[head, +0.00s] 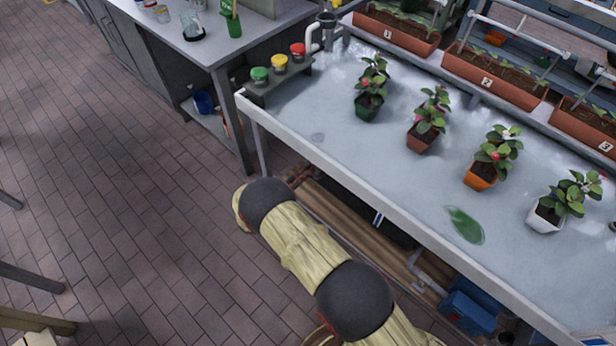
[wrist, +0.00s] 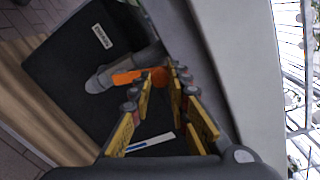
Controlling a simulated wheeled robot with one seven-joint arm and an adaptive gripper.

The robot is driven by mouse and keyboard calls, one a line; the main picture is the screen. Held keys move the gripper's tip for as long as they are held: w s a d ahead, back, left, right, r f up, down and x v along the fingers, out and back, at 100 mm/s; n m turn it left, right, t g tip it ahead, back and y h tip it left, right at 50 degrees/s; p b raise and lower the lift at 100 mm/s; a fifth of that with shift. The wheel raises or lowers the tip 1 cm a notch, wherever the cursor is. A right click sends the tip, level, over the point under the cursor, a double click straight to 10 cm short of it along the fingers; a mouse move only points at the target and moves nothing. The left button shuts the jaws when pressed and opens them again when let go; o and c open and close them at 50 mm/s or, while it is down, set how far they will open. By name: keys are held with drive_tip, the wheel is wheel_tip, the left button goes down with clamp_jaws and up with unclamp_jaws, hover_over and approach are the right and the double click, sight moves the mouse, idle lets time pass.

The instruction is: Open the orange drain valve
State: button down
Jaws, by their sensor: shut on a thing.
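The orange drain valve (wrist: 126,77) shows in the wrist view as a bright orange lever beside a grey pipe fitting (wrist: 103,80). My gripper (wrist: 164,78), with yellow finger pads, is shut on the orange part between its fingertips. The lever's left end sticks out past the left finger. The fingers hide part of it. In the head view my arm reaches under the edge of the water-filled bench (head: 300,138). The gripper and the valve are hidden there.
A black box (wrist: 85,50) with a white label lies behind the valve. The bench's pale side wall (wrist: 235,70) is close on the right. Potted plants (head: 369,104) stand on the wet bench top. A blue pump-like unit (head: 470,312) sits below. The brick floor (head: 120,190) at left is clear.

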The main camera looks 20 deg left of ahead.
drive_tip(key=shift+w+a+r+n+b, duration=0.1)
drive_tip(key=shift+w+a+n+b, duration=0.15)
drive_tip(key=shift+a+n, duration=0.5)
drive_tip(key=shift+w+a+r+n+b, duration=0.15)
drive_tip(key=shift+a+n, duration=0.25)
drive_tip(key=shift+n, duration=0.55)
drive_tip(key=shift+w, duration=0.1)
drive_tip(key=c, duration=1.7)
unclamp_jaws()
drive_tip(key=shift+f, duration=0.1)
drive_tip(key=shift+o, duration=0.2)
drive_tip(key=f+v, duration=0.1)
drive_tip(key=v, duration=1.1)
drive_tip(key=shift+r, duration=0.45)
drive_tip(key=shift+a+h, duration=0.15)
drive_tip(key=shift+h, duration=0.15)
